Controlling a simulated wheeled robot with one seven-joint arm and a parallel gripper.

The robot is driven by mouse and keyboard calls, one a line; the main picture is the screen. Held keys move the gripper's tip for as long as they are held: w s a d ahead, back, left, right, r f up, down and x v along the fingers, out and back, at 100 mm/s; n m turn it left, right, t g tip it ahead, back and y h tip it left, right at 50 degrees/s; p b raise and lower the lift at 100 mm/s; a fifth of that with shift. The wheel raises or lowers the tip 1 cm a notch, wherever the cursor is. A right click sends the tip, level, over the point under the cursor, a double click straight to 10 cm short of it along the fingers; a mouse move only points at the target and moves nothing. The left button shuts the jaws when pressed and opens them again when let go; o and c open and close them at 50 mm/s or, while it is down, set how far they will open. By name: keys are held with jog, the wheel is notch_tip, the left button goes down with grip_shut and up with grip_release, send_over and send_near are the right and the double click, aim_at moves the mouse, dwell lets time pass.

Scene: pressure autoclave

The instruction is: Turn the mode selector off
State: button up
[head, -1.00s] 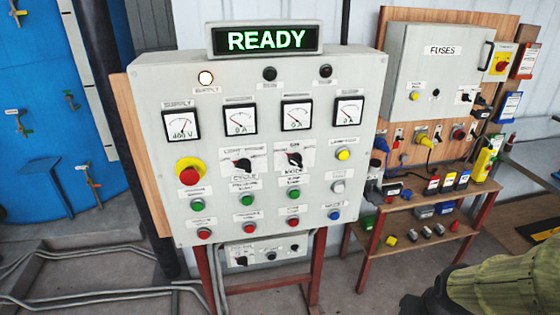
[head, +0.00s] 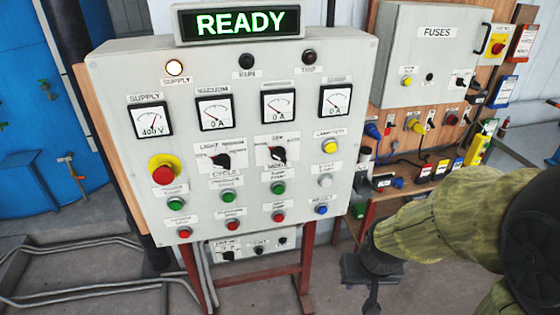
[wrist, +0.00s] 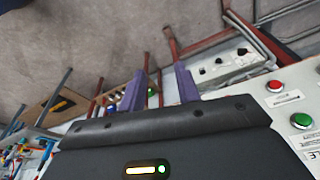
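The mode selector (head: 278,155) is a black rotary knob on a white label plate, right of the light cycle selector (head: 222,161) on the grey control panel. Its knob sits at a slant; the position marks are too small to read. My gripper (head: 371,296) is at the lower right, below and apart from the panel, and not touching the selector. In the wrist view my gripper's two purple fingers (wrist: 159,88) stand apart with nothing between them. The mode selector is not visible there.
A lit READY sign (head: 240,22) tops the panel. Meters sit above the selectors; green and red buttons (head: 279,216) sit below, with a red emergency button (head: 163,173) at left. A fuse cabinet (head: 425,55) and a bench with plugs stand at right, behind my arm.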

jog(key=w+a+r+n+t+y+b, duration=0.1)
jog(key=w+a+n+t+y+b, duration=0.1)
jog(key=w+a+n+t+b, duration=0.5)
jog(key=w+a+r+n+t+y+b, duration=0.3)
jog(key=a+r+n+t+b, duration=0.3)
jog(key=r, duration=0.4)
jog(key=shift+r+t+b, duration=0.3)
jog(key=shift+t+b, duration=0.1)
jog(key=shift+t, duration=0.5)
jog(key=shift+a, duration=0.1)
